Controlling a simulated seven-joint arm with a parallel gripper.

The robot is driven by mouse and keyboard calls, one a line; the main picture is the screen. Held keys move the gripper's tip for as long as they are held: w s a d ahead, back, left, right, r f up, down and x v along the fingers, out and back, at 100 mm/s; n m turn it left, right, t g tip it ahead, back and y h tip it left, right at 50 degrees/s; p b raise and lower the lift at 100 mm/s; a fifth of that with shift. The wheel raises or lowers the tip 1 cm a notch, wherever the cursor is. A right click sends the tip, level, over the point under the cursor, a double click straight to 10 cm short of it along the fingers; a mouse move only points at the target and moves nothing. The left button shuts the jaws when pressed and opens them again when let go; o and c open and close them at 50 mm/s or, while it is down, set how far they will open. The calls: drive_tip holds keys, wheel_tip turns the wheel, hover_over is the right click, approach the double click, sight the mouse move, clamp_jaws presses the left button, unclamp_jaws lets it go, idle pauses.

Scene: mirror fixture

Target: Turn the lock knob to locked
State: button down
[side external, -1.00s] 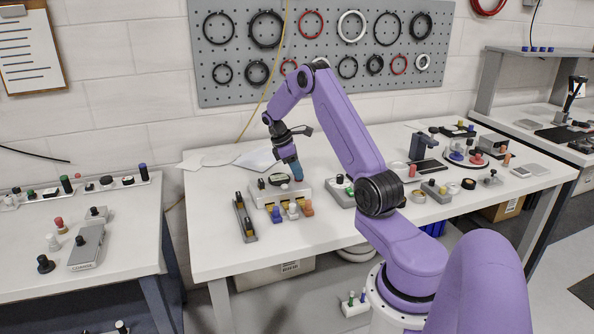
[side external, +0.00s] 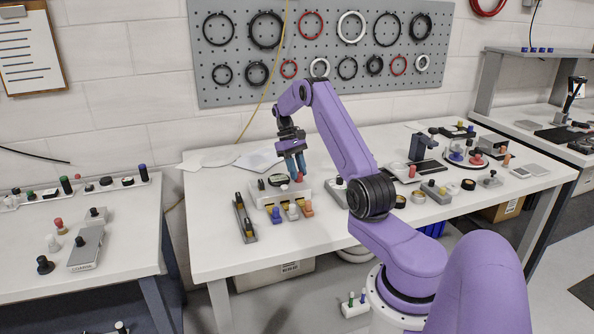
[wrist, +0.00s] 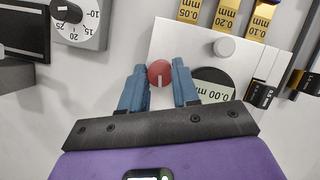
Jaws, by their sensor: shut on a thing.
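The lock knob (wrist: 160,71) is a small red round knob with a pale line on its face, on the silver fixture (wrist: 186,42). In the wrist view, that line points down toward my gripper's body. My gripper (wrist: 160,84) has its two blue fingers on either side of the knob, shut on it. A dark round dial reading 0.00 mm (wrist: 213,83) sits beside the right finger.
A grey box with a numbered dial (wrist: 78,20) stands left of the fixture in the wrist view. Yellow-labelled blocks (wrist: 225,16) line the fixture's edge. In the side view, a dark rack (side external: 245,217) lies left of it, and blue, white and orange pegs stand in front.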

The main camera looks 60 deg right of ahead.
drive_tip(key=shift+m+t+y, duration=0.3)
drive_tip(key=shift+m+y, duration=0.1)
drive_tip(key=shift+m, duration=0.8)
drive_tip(key=c, duration=0.9)
unclamp_jaws()
drive_tip(key=shift+o, duration=0.4)
drive_tip(key=shift+w+a, duration=0.15)
drive_tip(key=shift+w+r, duration=0.25)
drive_tip(key=shift+r, duration=0.3)
drive_tip(key=d+v, duration=0.1)
drive_tip(key=v, duration=0.6)
drive_tip(key=shift+s, duration=0.35)
